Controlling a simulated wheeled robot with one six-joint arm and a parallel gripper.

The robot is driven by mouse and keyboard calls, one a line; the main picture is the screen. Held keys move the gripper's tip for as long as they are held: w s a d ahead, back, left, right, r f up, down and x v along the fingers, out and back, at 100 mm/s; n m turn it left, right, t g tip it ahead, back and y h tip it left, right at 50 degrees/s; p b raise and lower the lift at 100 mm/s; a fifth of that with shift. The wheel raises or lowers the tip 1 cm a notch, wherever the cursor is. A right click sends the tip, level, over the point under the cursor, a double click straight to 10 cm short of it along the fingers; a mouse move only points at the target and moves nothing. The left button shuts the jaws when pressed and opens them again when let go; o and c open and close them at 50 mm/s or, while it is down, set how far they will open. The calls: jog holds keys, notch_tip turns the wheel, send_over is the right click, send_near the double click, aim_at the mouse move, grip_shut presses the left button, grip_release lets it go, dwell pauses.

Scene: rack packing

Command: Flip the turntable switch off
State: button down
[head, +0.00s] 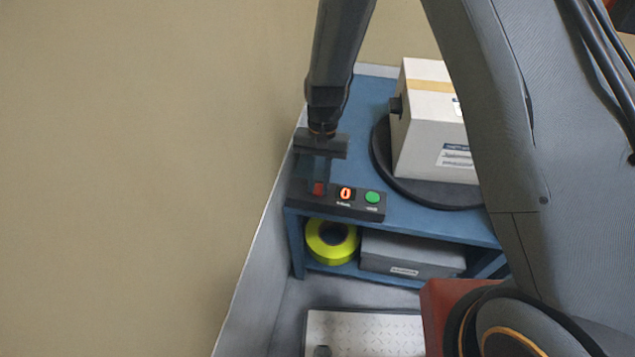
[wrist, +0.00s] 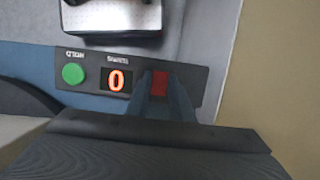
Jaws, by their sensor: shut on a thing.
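The switch panel (head: 330,203) is a dark box along the front left edge of the blue table. It carries a red switch (head: 318,188) at its left end, a display with a glowing 0 (head: 345,193) and a green button (head: 372,197). My gripper (head: 319,180) points down at the panel, its fingers shut on the red switch. In the wrist view the red switch (wrist: 160,82) shows between the two fingers. The round dark turntable (head: 437,194) lies on the table, with a white carton (head: 425,135) on it.
The blue table (head: 367,105) stands close to a wall on the left. On its lower shelf are a yellow-green tape roll (head: 316,243) and a grey box (head: 410,255). A metal plate (head: 365,330) is on the floor in front. My arm hides the table's right side.

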aim_at(320, 184)
jog(key=c, duration=1.6)
grip_release()
jog(key=shift+o, duration=0.2)
jog(key=b+v, duration=0.1)
jog(key=v, duration=0.7)
